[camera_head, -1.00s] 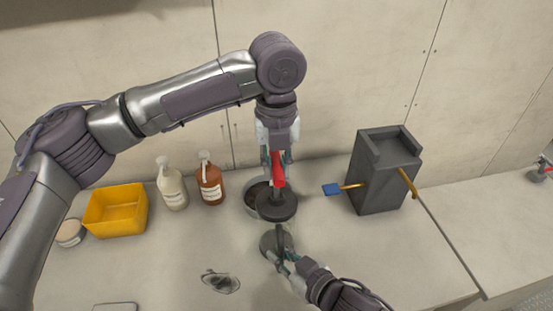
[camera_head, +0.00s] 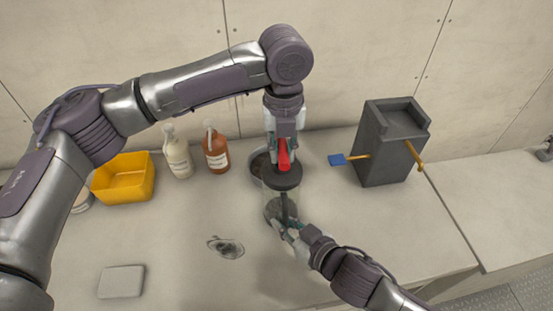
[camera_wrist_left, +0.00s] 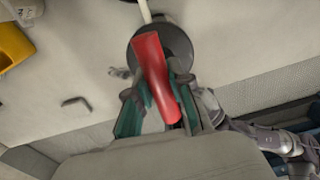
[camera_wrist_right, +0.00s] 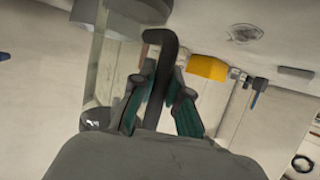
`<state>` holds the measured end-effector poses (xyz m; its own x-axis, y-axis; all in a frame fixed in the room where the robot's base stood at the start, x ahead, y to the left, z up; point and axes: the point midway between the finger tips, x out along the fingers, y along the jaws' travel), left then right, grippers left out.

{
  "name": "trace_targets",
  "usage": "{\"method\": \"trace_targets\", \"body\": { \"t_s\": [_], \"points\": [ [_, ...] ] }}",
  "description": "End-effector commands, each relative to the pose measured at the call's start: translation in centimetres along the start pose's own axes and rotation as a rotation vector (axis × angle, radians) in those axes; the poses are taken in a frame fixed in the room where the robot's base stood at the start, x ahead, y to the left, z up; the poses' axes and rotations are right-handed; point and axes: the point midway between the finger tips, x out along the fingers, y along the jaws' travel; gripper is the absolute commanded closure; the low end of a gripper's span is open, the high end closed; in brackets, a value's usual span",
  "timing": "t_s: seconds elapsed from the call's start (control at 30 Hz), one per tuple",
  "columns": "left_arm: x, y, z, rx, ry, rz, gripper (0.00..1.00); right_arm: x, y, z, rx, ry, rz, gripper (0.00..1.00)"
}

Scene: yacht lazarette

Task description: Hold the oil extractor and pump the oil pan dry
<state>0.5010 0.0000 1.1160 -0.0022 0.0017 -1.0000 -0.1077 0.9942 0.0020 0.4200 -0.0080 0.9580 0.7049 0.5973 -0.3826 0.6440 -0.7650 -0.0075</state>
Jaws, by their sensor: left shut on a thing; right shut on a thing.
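The oil extractor has a dark round cap (camera_head: 282,178), a clear cylinder and a red pump handle (camera_head: 284,157) on top. It stands upright on the counter. My left gripper (camera_head: 282,146) is shut on the red handle, which also shows in the left wrist view (camera_wrist_left: 155,75) above the cap. The red handle sits close to the cap. My right gripper (camera_head: 288,229) is shut on the extractor's dark side handle, seen in the right wrist view (camera_wrist_right: 160,62). A round grey pan (camera_head: 258,170) stands behind the extractor, partly hidden; its oil level cannot be told.
A yellow bin (camera_head: 123,190), a white bottle (camera_head: 178,158) and a brown bottle (camera_head: 215,152) stand left. A dark stain-like patch (camera_head: 226,247) and a pale flat pad (camera_head: 121,281) lie in front.

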Motion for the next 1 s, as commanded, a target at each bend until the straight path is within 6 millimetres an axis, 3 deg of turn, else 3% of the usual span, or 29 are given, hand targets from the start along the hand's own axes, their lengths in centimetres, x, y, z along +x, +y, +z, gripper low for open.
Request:
{"method": "trace_targets", "body": {
  "t_s": [1.0],
  "points": [
    [-6.2,-0.1,0.2,-0.003,-0.007,-0.006,1.0,0.0,0.0,0.2,0.001,-0.005,0.0,1.0]
  ]
}}
